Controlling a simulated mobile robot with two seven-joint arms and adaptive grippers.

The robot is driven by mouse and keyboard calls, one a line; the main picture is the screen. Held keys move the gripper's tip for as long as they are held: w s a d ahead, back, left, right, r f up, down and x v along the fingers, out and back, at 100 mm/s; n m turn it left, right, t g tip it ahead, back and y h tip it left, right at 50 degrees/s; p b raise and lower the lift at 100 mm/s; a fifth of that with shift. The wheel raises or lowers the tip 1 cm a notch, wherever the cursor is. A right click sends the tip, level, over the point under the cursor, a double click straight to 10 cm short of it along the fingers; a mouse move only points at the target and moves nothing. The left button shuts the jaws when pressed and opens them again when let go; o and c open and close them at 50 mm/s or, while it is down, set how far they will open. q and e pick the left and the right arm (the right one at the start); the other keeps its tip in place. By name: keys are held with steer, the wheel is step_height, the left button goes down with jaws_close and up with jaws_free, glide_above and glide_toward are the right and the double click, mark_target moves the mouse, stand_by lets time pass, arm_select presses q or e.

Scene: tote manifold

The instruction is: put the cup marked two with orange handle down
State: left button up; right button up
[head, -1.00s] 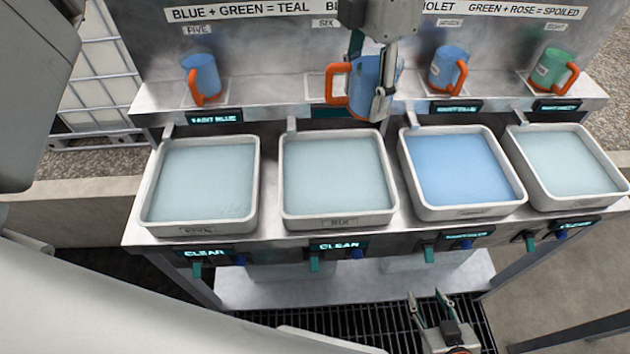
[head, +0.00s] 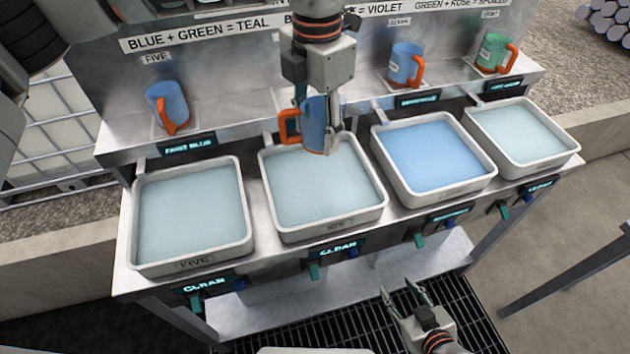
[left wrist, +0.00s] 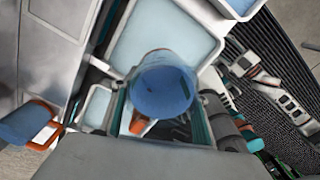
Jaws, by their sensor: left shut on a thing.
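My left gripper is shut on this cup. My right gripper (head: 398,290) is open and empty, low in front of the bench, above the dark grating.
Other cups stand on the back ledge: blue at five (head: 172,102), blue (head: 402,62) and green (head: 492,50) at right.

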mark_target(316, 192)
arm_select(q)
step_height(316, 192, down, 14)
steer(key=shift+f, duration=0.25)
stand_by(0.3)
steer(key=shift+f, duration=0.2)
steer(key=o, duration=1.2)
steer(key=shift+r, duration=0.1)
step_height(316, 192, up, 12)
steer(key=shift+r, duration=0.15)
